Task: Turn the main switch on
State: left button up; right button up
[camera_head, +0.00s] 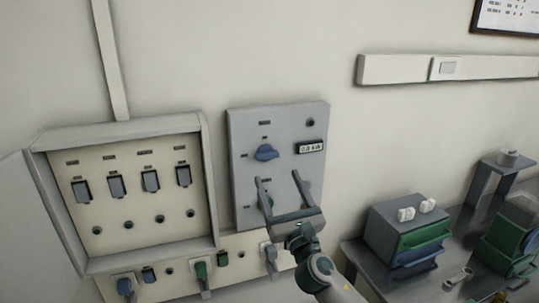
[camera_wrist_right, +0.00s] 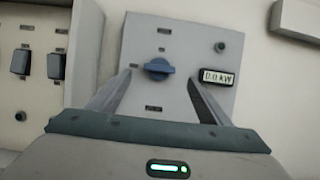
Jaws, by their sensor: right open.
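The main switch is most likely the blue rotary knob (camera_head: 266,153) on the grey wall panel (camera_head: 245,118). In the right wrist view the knob (camera_wrist_right: 158,68) sits ahead of my right gripper, between the lines of its two fingers, and its handle lies roughly level. My right gripper (camera_head: 279,179) is open and empty, below the knob in the head view and apart from it. In the right wrist view its fingertips (camera_wrist_right: 168,73) stand either side of the knob. A small display (camera_wrist_right: 217,78) right of the knob reads about 0.0 kW. My left gripper is not in view.
An open breaker box (camera_head: 130,237) with several dark switches is left of the panel. Sockets with plugs (camera_head: 200,271) run below. At the right, a bench (camera_head: 361,252) holds a drawer unit (camera_head: 383,232). The wall above the panel is clear.

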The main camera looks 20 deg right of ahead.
aim_at(268, 157)
jog(key=p+x, duration=0.2)
jog(key=x, duration=0.6)
jog(key=shift+w+r, duration=0.1)
jog(key=shift+w, duration=0.1)
jog(key=c, duration=1)
